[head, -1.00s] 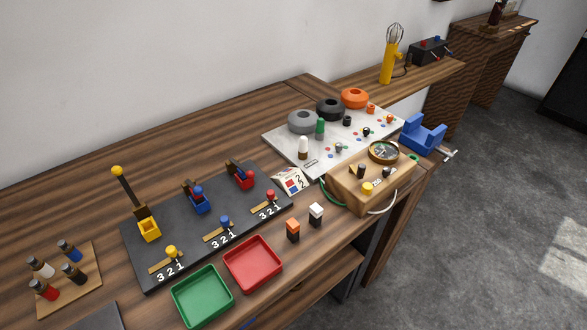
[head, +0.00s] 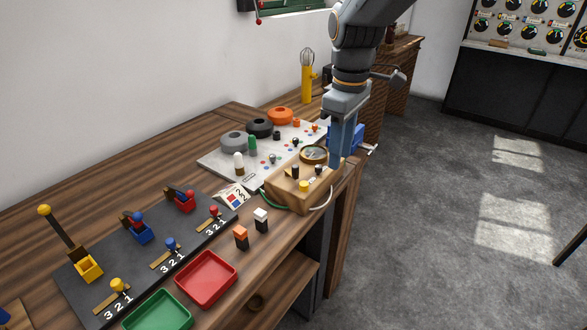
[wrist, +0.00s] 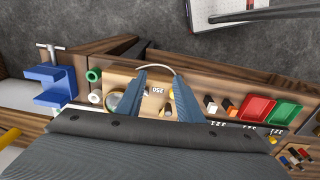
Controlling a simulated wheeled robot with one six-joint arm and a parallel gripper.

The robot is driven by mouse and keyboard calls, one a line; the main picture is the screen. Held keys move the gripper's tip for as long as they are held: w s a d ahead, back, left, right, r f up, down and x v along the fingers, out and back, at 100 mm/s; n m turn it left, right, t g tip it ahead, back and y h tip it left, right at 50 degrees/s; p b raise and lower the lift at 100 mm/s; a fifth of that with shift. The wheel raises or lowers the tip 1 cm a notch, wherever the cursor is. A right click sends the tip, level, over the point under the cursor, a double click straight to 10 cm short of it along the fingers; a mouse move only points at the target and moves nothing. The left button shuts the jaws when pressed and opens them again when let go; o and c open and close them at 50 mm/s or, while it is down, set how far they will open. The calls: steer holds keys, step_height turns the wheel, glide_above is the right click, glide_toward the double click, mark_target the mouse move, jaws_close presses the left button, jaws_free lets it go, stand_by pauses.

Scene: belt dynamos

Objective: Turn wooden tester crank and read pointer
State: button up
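The wooden tester box (head: 285,204) stands at the front right of the bench, with a round brass-rimmed dial (head: 314,154) on top. Its pointer is too small to read. On the lid are a dark upright knob (head: 295,171) and a yellow knob (head: 304,186); I cannot tell which part is the crank. My gripper (head: 342,158) hangs fingers-down at the box's right end, partly hiding it. In the wrist view my gripper (wrist: 158,74) has its two blue fingers apart, with the tester box (wrist: 122,80) and its 250 label below them. Nothing is held.
A grey panel (head: 215,160) with several coils and pegs lies behind the box. A blue clamp (wrist: 48,82) is at the bench end. A black switch board (head: 75,257), a red tray (head: 206,279) and a green tray (head: 158,312) are to the left. A pale wire loops off the box's front.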

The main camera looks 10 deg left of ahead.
mark_target(295, 167)
steer(key=a+n, duration=0.1)
steer(key=a, duration=0.2)
steer(key=a+r+n, duration=0.1)
steer(key=a+n, duration=0.1)
steer(key=a, duration=0.1)
steer(key=a+r+n+b, duration=0.1)
steer(key=a, duration=0.2)
steer(key=shift+w+a+r+n, duration=0.15)
steer(key=shift+w+a+n, duration=0.1)
steer(key=shift+a+n, duration=0.15)
steer(key=shift+a, duration=0.2)
step_height(295, 167, down, 8)
steer(key=shift+r+p, duration=0.25)
steer(key=shift+p, duration=0.65)
steer(key=shift+c, duration=0.4)
jaws_close()
steer(key=shift+s, duration=0.15)
